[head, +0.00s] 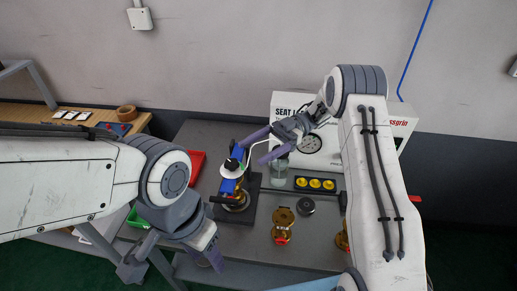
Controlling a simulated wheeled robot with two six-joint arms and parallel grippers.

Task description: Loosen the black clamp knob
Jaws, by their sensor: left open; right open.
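A valve assembly (236,188) with a blue body, a white top and brass parts stands on a dark base plate on the grey bench. A small black knob (231,164) sits on its top; I take this to be the clamp knob. My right gripper (250,153) is open, its purple fingers reaching left beside the knob, one near the knob's upper side. I cannot tell whether it touches. My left gripper (213,260) is open and empty at the bench's front edge, low and left of the assembly. Its fingers are partly hidden by its own wrist.
A white test box (285,103) with a gauge (311,143) stands at the back. A glass jar (279,172), a tray with yellow parts (315,184), a black disc (305,206) and a brass valve (283,226) lie to the right. A red bin (197,166) is left.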

